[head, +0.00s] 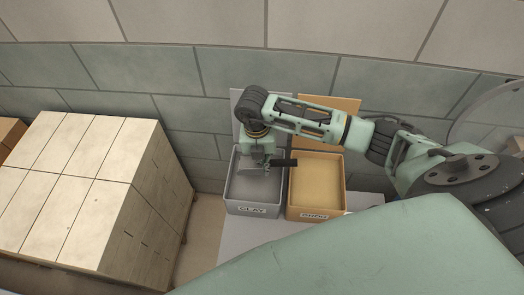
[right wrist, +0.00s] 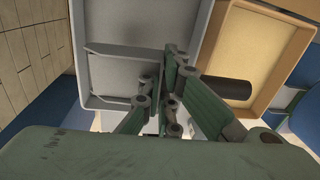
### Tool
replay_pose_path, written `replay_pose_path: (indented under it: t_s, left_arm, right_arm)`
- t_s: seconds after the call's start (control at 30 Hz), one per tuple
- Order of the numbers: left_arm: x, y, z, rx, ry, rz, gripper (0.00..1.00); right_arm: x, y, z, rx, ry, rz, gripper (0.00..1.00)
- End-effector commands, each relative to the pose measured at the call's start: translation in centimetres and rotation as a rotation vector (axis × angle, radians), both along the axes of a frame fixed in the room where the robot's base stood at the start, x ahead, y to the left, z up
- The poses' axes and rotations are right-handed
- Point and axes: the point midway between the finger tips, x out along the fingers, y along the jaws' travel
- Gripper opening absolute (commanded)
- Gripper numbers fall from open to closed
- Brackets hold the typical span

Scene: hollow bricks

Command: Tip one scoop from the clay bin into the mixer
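The grey clay bin (head: 252,209), labelled CLAY, stands against the wall; it also fills the upper middle of the right wrist view (right wrist: 200,22). My right gripper (head: 263,163) points down over this bin. It is shut on a scoop with a dark handle (right wrist: 230,88) and a grey pan (right wrist: 115,66). The handle sticks out to the right toward the neighbouring bin, and the pan lies over the clay bin. I cannot tell how high the scoop is or whether it holds clay. I cannot make out the mixer for certain. My left gripper is out of view.
A tan bin (head: 315,214), its label reading like GROG, stands close to the right of the clay bin. Raised lids stand behind both. A tall stack of pale bricks (head: 75,190) is at the left. A curved, see-through rim (head: 478,98) shows at the far right.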

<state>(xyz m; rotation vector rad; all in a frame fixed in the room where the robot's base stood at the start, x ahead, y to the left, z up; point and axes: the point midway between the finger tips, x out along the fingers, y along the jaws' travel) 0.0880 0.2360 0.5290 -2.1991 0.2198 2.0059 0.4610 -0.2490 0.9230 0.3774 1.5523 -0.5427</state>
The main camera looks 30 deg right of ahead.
Motion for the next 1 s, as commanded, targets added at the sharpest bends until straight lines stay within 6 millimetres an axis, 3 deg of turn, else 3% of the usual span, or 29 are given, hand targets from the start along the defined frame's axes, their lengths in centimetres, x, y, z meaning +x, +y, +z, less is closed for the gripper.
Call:
replay_pose_path:
  t_s: [0.6, 1.0]
  left_arm:
    - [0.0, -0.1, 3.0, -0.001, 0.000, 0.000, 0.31]
    - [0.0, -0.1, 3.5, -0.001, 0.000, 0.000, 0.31]
  right_arm:
    - [-0.5, -1.0, 4.4, 0.079, -0.055, 0.000, 0.00]
    - [-0.7, -1.1, 5.3, 0.101, -0.068, 0.000, 0.00]
